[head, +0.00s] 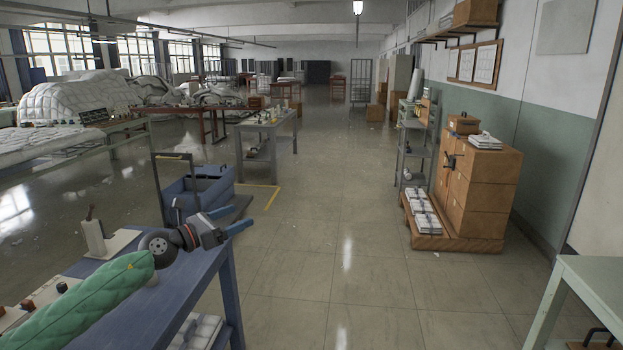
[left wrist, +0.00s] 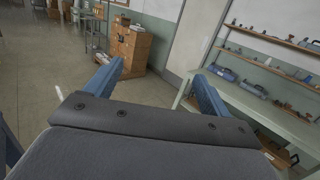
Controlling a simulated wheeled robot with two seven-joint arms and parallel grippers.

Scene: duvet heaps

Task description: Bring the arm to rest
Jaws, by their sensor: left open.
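My left arm comes in from the lower left in the head view, in a green quilted sleeve. Its left gripper (head: 232,222) is held out past the edge of the blue table (head: 190,290), and nothing shows between its fingers. In the left wrist view the two blue fingers of the left gripper (left wrist: 155,85) stand wide apart and empty, with floor and a wall beyond them. My right gripper is in neither view.
A blue cart (head: 200,190) stands just beyond the gripper. Stacked cardboard boxes (head: 480,195) on a pallet stand at right. A pale green table (head: 600,285) is at the lower right. The aisle floor (head: 335,240) between is clear.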

